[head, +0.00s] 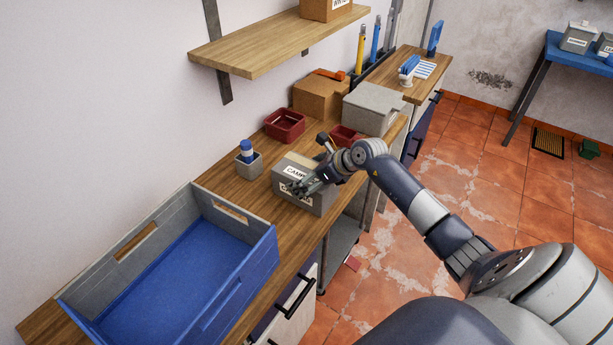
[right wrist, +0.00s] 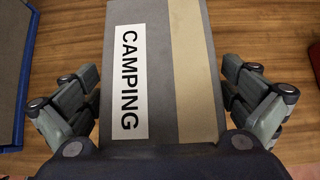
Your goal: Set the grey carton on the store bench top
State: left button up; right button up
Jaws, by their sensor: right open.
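The grey carton (head: 318,200) with a white CAMPING label and a tan tape strip rests on the wooden store bench top (head: 252,215), near its front edge. In the right wrist view the carton (right wrist: 193,70) lies between the fingers of my right gripper (right wrist: 165,100). The fingers are open, with a gap on each side, and do not touch the carton. In the head view my right gripper (head: 308,182) is at the carton, its arm coming in from the right. My left gripper is not in view.
A blue and grey crate (head: 240,290) stands left of the carton. A small grey pot (head: 249,166), dark red bins (head: 285,125), a cardboard box (head: 319,97) and a grey box (head: 372,107) stand behind. A wooden shelf (head: 262,52) overhangs the back.

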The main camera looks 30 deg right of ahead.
jog(key=shift+r, duration=0.15)
jog(key=b+v, duration=0.2)
jog(key=v, duration=0.9)
jog(key=shift+s+d, duration=0.1)
jog(key=shift+s, duration=0.1)
jog(key=shift+s+r, duration=0.2)
jog(key=shift+r, duration=0.15)
dwell(0.8)
